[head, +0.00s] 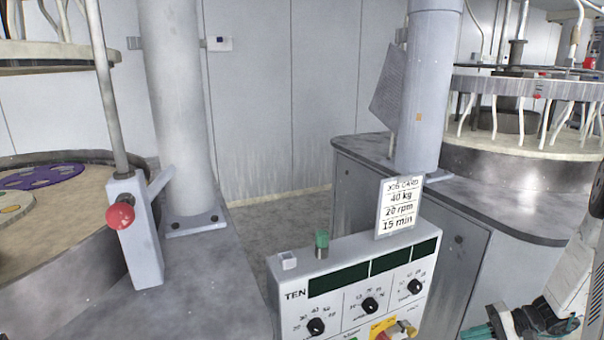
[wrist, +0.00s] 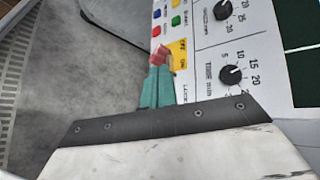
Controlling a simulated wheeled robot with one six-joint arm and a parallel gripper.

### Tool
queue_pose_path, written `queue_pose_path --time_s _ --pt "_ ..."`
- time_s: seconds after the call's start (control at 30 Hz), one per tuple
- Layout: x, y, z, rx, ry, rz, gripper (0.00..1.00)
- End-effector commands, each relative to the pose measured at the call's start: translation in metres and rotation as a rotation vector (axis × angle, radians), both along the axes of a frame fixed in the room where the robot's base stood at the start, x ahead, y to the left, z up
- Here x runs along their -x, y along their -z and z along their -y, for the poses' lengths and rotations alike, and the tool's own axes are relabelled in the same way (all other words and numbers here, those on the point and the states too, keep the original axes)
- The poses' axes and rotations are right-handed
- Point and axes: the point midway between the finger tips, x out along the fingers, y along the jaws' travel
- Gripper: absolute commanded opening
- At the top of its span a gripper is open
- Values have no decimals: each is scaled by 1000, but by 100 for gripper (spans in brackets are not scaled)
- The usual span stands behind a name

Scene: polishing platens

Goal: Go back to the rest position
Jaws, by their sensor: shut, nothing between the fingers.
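My gripper (head: 470,332) is at the lower right of the head view, its teal fingers pointing left toward the control panel. In the wrist view the teal fingers (wrist: 158,85) are together with nothing between them. Their tips overlap a red switch knob (wrist: 160,54) on a yellow plate (wrist: 179,54). I cannot tell whether they touch it. The control panel (head: 352,285) carries black dials, dark displays and a green lamp (head: 321,243). In the head view the yellow plate (head: 383,325) is at the bottom edge, with the gripper to its right.
A job card (head: 398,206) stands above the panel, in front of a grey column (head: 430,90). A grey cabinet (head: 400,200) is behind it. A lever with a red knob (head: 120,216) and a platen (head: 50,240) are at the left. Grey floor (head: 275,215) shows between the machines.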

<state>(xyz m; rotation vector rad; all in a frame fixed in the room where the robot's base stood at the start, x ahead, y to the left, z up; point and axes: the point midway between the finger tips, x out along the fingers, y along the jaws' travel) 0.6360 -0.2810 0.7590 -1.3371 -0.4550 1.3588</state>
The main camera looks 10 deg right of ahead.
Motion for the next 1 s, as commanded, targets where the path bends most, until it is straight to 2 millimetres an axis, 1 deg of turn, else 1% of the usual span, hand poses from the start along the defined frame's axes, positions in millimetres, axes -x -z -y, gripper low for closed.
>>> queue_pose_path --time_s 0.03,0.17,0.2,0.27,0.3,0.5,0.7,0.9,1.0 --pt "3 -16 -8 15 -27 -39 0" --pt "14 -57 -33 70 -101 -159 0" --pt "18 -71 -42 94 -126 -195 0" --pt "25 -93 -56 139 -160 -245 0" --pt "30 -106 -65 171 -183 -278 0" --pt "59 -169 -108 359 -274 -386 0" --pt "93 -221 -146 568 -332 -424 0" --pt "131 -261 -177 776 -369 -389 0" --pt "150 -277 -191 874 -383 -347 0"
